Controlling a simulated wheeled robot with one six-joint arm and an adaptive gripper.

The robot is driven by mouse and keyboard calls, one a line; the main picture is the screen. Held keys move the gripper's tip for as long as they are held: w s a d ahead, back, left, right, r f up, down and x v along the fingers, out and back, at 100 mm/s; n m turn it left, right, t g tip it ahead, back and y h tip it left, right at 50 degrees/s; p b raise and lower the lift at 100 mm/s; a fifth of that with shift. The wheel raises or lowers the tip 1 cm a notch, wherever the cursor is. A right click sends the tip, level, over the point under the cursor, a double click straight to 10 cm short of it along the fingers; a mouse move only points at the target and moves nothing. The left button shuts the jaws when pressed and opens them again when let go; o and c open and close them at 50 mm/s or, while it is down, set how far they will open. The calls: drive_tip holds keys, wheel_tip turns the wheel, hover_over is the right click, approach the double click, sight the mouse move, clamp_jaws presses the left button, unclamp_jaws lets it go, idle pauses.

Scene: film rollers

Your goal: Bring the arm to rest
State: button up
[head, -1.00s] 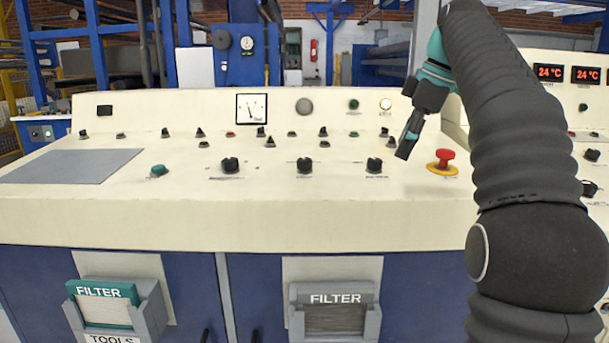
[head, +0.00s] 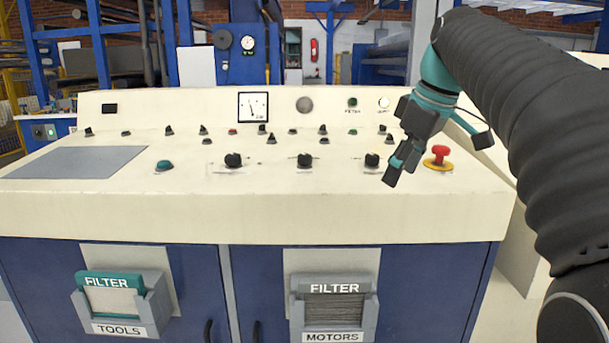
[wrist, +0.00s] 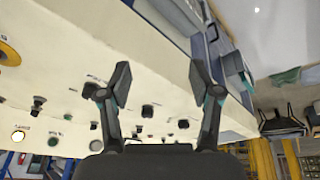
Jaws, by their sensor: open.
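My gripper (head: 393,172) hangs in front of the sloped panel of the cream control console (head: 250,215), at its right part in the head view. It is just left of the red emergency button (head: 438,156) and near the right black knob (head: 372,160). I cannot tell whether it touches the panel in the head view. In the wrist view my gripper (wrist: 158,85) has its two fingers spread apart with nothing between them. The console's panel with small knobs (wrist: 147,111) shows beyond the fingers.
Below the panel, a teal-edged filter (head: 108,282) sits in the tools holder (head: 120,328) and a grey filter (head: 333,288) in the motors holder (head: 332,337). A flat grey plate (head: 75,162) lies on the console's left. Blue frames (head: 100,50) stand behind.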

drive_tip(key=s+a+f+m+t+h, duration=0.1)
drive_tip(key=s+f+m, duration=0.8)
drive_tip(key=s+f, duration=1.3)
wheel_tip(320, 180, down, 3)
drive_tip(key=shift+s+a+f+t+h, duration=0.15)
drive_tip(key=shift+s+t+h, duration=0.1)
drive_tip(key=shift+t+h, duration=0.4)
